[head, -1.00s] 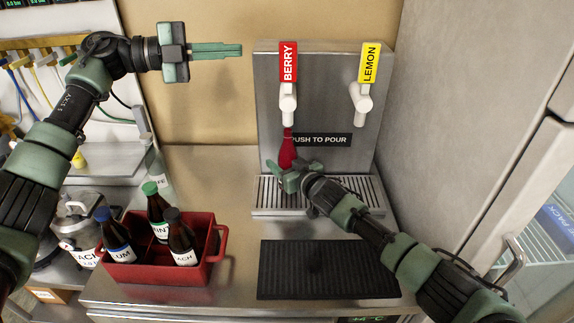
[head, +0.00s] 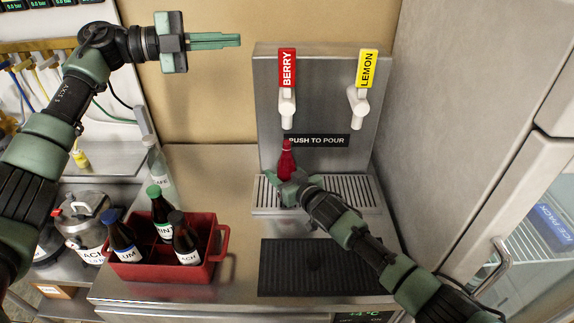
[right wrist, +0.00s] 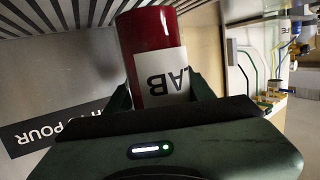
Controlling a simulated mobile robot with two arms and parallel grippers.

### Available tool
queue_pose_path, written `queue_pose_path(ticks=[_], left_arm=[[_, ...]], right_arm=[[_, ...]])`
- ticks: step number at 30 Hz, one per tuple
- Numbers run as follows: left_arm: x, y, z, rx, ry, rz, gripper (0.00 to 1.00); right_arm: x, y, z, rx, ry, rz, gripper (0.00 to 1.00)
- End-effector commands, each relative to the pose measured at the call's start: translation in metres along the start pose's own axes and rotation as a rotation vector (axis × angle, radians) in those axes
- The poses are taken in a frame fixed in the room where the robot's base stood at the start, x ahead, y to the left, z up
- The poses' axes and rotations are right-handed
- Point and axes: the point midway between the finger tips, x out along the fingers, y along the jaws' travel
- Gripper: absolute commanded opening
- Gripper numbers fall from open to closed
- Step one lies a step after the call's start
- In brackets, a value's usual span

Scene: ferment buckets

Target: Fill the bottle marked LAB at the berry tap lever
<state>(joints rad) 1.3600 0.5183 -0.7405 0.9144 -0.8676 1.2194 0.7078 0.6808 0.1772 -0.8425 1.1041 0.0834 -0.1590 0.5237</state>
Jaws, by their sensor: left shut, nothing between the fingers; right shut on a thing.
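The red bottle (head: 286,163) stands upright over the drip tray (head: 345,192), below the BERRY tap (head: 287,88). A small gap shows between its mouth and the white spout. My right gripper (head: 291,188) is shut on its lower part; I cannot tell whether its base touches the tray. The right wrist view shows the bottle (right wrist: 145,35) dark red, with a white label reading LAB (right wrist: 163,74), between the fingers. My left gripper (head: 213,41) is shut and empty, raised in front of the tan wall, left of the taps.
A LEMON tap (head: 360,90) is right of the BERRY tap. A red crate (head: 160,272) with several dark capped bottles stands front left. A clear bottle (head: 158,170) stands behind it. A black ribbed mat (head: 315,265) lies bare in front of the tray.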

Motion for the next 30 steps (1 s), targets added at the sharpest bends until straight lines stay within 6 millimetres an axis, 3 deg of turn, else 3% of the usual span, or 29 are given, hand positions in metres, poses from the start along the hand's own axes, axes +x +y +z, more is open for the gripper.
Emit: queue_pose_path(ticks=[30], left_arm=[[-0.003, -0.055, -0.013, 0.000, 0.000, 0.000, 0.00]], right_arm=[[-0.066, -0.040, 0.008, 0.002, 0.006, 0.000, 0.00]])
